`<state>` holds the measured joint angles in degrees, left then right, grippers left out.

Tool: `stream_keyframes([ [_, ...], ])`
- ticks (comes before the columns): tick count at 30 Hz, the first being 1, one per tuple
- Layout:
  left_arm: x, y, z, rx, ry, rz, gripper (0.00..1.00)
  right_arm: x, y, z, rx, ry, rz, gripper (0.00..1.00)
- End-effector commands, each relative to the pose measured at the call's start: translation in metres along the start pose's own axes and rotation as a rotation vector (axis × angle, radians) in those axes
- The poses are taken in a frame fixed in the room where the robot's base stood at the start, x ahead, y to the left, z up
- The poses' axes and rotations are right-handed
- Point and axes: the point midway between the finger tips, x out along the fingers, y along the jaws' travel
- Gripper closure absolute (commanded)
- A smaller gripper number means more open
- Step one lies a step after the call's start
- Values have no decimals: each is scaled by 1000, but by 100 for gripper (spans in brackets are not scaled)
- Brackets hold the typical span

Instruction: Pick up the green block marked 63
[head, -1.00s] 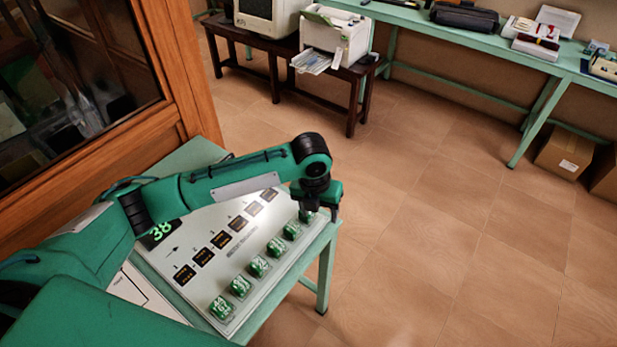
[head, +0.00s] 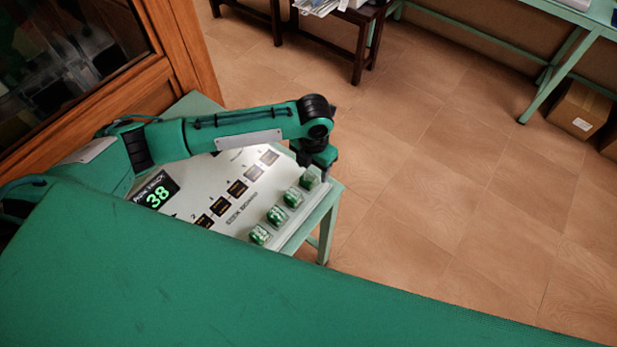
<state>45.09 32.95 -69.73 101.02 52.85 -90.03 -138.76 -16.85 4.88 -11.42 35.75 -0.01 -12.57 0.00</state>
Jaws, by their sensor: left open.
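A row of green blocks runs along the right edge of a white board (head: 238,168) on a green table. The visible ones are a near block (head: 260,234), then one block (head: 277,215), another (head: 294,197) and the far block (head: 310,180). Their markings are too small to read, so I cannot tell which is 63. My left gripper (head: 321,170) points down at the far end of the row, open, just over or beside the far block. I cannot tell whether it touches it. My right gripper is not in view.
A display (head: 157,190) on the board reads 38. Dark labelled squares (head: 237,188) line the board. A wood-framed glass cabinet (head: 185,55) stands at left. A cardboard box (head: 579,108) is at right. The tiled floor between is clear. My own green body fills the foreground.

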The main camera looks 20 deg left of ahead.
Motion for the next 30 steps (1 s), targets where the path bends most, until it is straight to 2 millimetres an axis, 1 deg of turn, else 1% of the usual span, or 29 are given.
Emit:
stream_keyframes([
  [2,7,2,-1,-2,3,-1,42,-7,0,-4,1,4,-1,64],
  [6,27,7,-1,-3,4,0,42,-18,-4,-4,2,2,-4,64],
  [10,44,6,-1,-1,2,-1,42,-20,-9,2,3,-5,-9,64],
  [13,49,6,-1,1,1,0,42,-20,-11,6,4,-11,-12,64],
  [18,50,7,0,1,0,0,42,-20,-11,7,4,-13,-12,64],
  [19,50,7,0,0,0,0,44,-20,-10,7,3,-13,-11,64],
  [20,50,7,0,0,0,0,50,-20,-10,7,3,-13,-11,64],
  [21,50,7,0,0,0,0,58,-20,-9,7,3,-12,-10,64],
  [26,50,7,0,0,0,0,89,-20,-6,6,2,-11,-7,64],
  [30,49,7,0,0,0,0,90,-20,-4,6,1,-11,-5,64],
])
